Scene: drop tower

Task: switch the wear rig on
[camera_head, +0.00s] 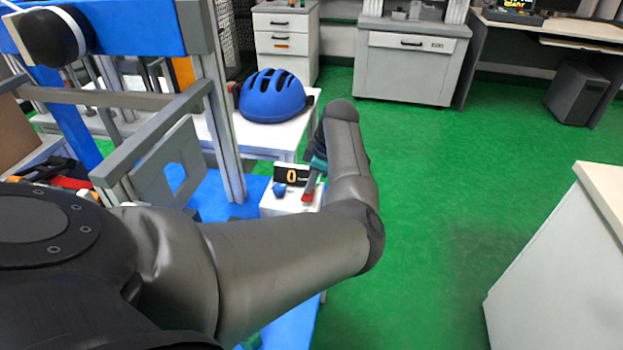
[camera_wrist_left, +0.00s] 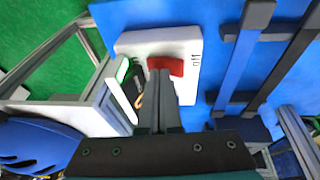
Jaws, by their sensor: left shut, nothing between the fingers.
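A white control box (camera_head: 270,205) stands on the blue base of the rig. It carries a black display (camera_head: 291,174) reading 0, a blue knob (camera_head: 279,190) and a red switch (camera_head: 307,198). My left gripper (camera_head: 312,184) points down over the switch, shut and empty. In the left wrist view, the shut fingertips (camera_wrist_left: 160,76) overlap the near edge of the red switch (camera_wrist_left: 167,65) on the white box (camera_wrist_left: 186,45); I cannot tell whether they touch it. A green-lit part (camera_wrist_left: 122,70) shows beside the fingers. My right gripper is out of view.
A blue helmet (camera_head: 272,96) sits on a white table (camera_head: 262,140) behind the box. The rig's grey frame (camera_head: 222,110) rises to the left. A white cabinet (camera_head: 560,250) stands at right. The green floor (camera_head: 440,150) between is clear.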

